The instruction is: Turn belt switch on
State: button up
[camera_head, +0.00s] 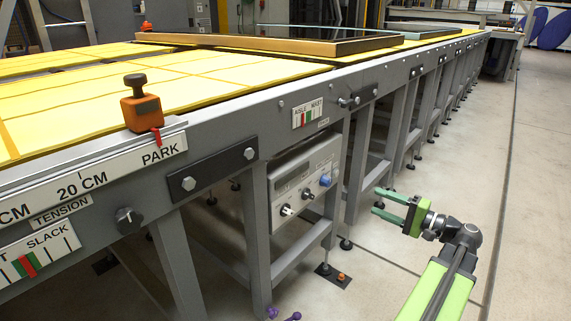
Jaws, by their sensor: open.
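A grey control panel (300,180) hangs under the side of the yellow-topped conveyor table. It carries a white-tipped switch (287,211), a black switch (308,195) and a blue knob (325,181). The small lettering is unreadable, so I cannot tell which one is the belt switch or how it is set. My gripper (376,201) is open and empty, to the right of the panel and apart from it. Its two green fingers point left towards the table legs.
The yellow table top (90,85) holds a framed pane (300,42). An orange slider (144,112) sits at PARK on a scale. A black tension knob (128,217) and a lever (348,101) protrude from the grey side rail. Table legs flank the panel. The floor at right is clear.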

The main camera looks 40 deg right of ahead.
aim_at(286, 211)
jog(key=k, duration=1)
